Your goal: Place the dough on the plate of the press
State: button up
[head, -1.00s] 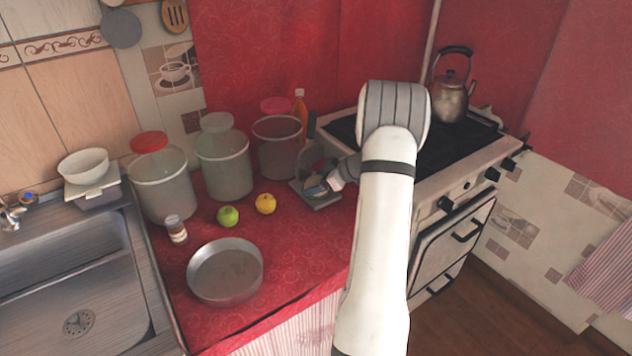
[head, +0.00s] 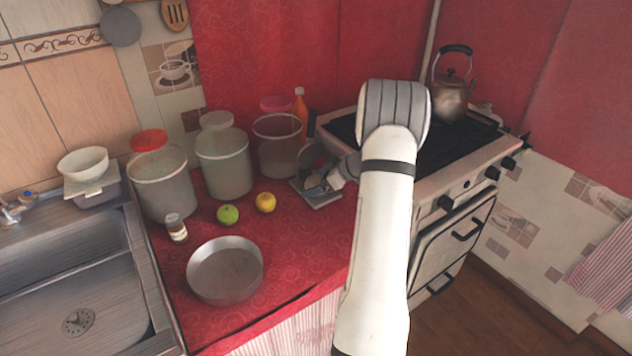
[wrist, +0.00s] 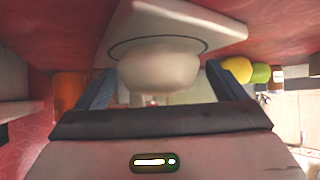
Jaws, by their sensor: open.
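The dough (wrist: 158,68) is a pale rounded lump. In the wrist view, which looks upside down, it rests against the light press plate (wrist: 215,22), inside a dark ring marked on it. My gripper (wrist: 162,80) is open, with one blue finger on each side of the dough; a gap shows on the right side, and contact on the left is hard to tell. In the head view the grey press (head: 320,199) stands on the red counter beside the stove, with my gripper (head: 318,188) at it. The dough cannot be made out clearly there.
Large canisters (head: 223,165) stand along the back, with an orange bottle (head: 300,108) behind the press. A green apple (head: 228,215) and a lemon (head: 265,202) lie left of it. A round metal pan (head: 225,271) is at the front. The stove (head: 455,165) bounds the right.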

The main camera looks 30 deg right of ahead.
jog(key=b+v, duration=0.1)
jog(key=v, duration=1.1)
jog(key=s+a+r+m+g+h, duration=0.1)
jog(key=s+a+r+g, duration=0.2)
jog(key=a, duration=0.8)
jog(key=s+a+r+m+g, duration=0.2)
jog(key=s+a+g, duration=0.1)
jog(key=a, duration=0.9)
jog(key=s+a+m+h, duration=0.2)
jog(key=s+a, duration=0.3)
jog(key=s, duration=0.3)
jog(key=s+a+m+h, duration=0.2)
jog(key=s+a+h, duration=0.1)
jog(key=s+a, duration=0.3)
jog(key=shift+s+r, duration=0.45)
jog(key=shift+s, duration=0.75)
